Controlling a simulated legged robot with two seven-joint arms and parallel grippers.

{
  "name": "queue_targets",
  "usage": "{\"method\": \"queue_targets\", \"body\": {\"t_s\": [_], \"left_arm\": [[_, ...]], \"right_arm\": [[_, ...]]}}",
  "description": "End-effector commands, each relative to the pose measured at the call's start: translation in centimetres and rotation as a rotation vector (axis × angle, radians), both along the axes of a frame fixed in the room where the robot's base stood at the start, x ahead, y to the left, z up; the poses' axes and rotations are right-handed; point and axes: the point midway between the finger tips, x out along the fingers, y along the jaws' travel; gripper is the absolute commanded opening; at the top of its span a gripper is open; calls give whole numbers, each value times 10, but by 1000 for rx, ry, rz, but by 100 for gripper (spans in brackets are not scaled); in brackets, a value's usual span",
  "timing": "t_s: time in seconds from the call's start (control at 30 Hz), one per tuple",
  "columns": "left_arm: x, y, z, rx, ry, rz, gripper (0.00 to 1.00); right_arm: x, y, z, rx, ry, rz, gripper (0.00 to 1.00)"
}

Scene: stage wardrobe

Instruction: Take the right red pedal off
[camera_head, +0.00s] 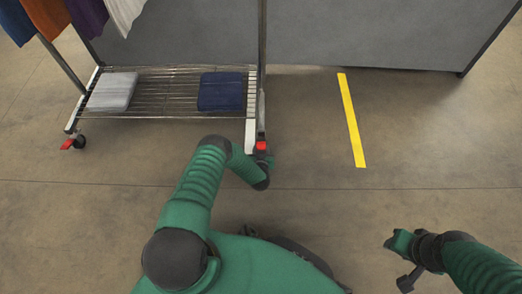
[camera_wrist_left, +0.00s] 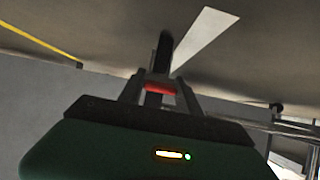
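The right red pedal (camera_head: 261,146) is on the caster at the right front foot of the garment rack (camera_head: 165,117). My left gripper (camera_head: 263,161) is low at that foot, right at the pedal. In the left wrist view the two dark fingers of my left gripper (camera_wrist_left: 160,80) stand apart, with the red pedal (camera_wrist_left: 161,88) showing in the gap between them. I cannot tell whether they touch it. My right gripper (camera_head: 403,264) is at the lower right, away from the rack; its fingers are not clear.
Another red pedal (camera_head: 68,144) is on the rack's left caster. A grey folded cloth (camera_head: 112,91) and a navy one (camera_head: 220,91) lie on the wire shelf. Clothes hang upper left. A grey panel (camera_head: 380,32) stands behind. Floor around a yellow strip (camera_head: 352,120) is clear.

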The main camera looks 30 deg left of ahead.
Motion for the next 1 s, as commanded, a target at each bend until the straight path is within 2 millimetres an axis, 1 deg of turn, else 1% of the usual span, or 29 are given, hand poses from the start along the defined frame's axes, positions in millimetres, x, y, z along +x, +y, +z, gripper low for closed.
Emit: {"method": "queue_targets", "body": {"t_s": [0.03,0.13,0.17,0.43,0.57,0.67,0.8,1.0], "left_arm": [[0,0,0,1,-1,0,46],[0,0,0,1,-1,0,60],[0,0,0,1,-1,0,62],[0,0,1,1,-1,0,62],[-8,-6,10,-1,1,-2,62],[-23,-15,26,0,2,-3,62],[-54,-34,48,-1,3,-4,62],[-96,-60,74,-1,4,-4,62]], "right_arm": [[0,0,0,0,0,0,36],[0,0,0,0,0,0,36],[0,0,0,0,0,0,36],[0,0,1,0,0,0,36],[0,0,13,0,0,0,36],[0,0,32,0,0,0,36],[0,0,60,0,0,0,36],[0,0,91,0,0,0,36]]}}
